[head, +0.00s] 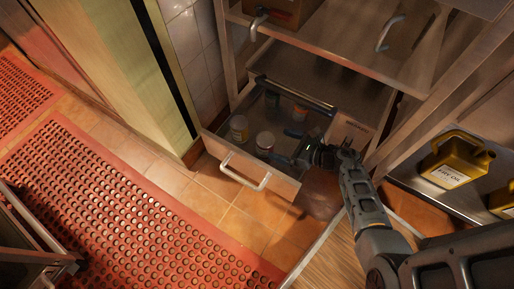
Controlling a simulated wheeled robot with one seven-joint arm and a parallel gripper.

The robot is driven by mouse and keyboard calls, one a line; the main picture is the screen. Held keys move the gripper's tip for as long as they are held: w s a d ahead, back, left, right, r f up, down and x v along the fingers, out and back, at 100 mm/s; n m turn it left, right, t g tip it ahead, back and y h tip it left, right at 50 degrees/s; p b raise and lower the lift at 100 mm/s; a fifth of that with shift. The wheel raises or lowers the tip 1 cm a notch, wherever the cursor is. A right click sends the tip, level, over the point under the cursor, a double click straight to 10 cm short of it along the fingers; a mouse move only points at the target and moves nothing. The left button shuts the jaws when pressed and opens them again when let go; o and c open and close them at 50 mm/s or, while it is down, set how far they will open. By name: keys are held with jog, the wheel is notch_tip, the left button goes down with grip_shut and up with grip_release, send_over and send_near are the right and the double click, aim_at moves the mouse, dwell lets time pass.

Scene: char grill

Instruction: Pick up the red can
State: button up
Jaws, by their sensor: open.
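An open drawer (228,157) holds several small cans and jars. A reddish-brown can (300,113) stands at its back right; it is small and dim, so I cannot be sure it is the red can. A pale-lidded can (265,141) with a darker side stands near the drawer's front. My gripper (297,147) reaches in from the right over the drawer's right side. It is open, and nothing shows between its fingers. It is to the right of the pale-lidded can, apart from it as far as I can tell. My wrist hides part of the drawer's right side.
A light-topped jar (239,128) stands at the drawer's left, and a greenish can (272,101) at the back. The drawer's handle (245,172) sticks out in front. A yellow oil jug (456,158) stands on the right shelf. A red mat (130,220) covers the floor at left.

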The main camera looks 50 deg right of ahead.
aim_at(267, 139)
jog(key=b+x, duration=0.1)
jog(key=x, duration=0.2)
jog(key=b+x, duration=0.2)
jog(key=x, duration=0.2)
jog(key=shift+d+f, duration=0.15)
jog(key=shift+f, duration=0.1)
jog(key=shift+w, duration=0.35)
jog(key=c, duration=1.3)
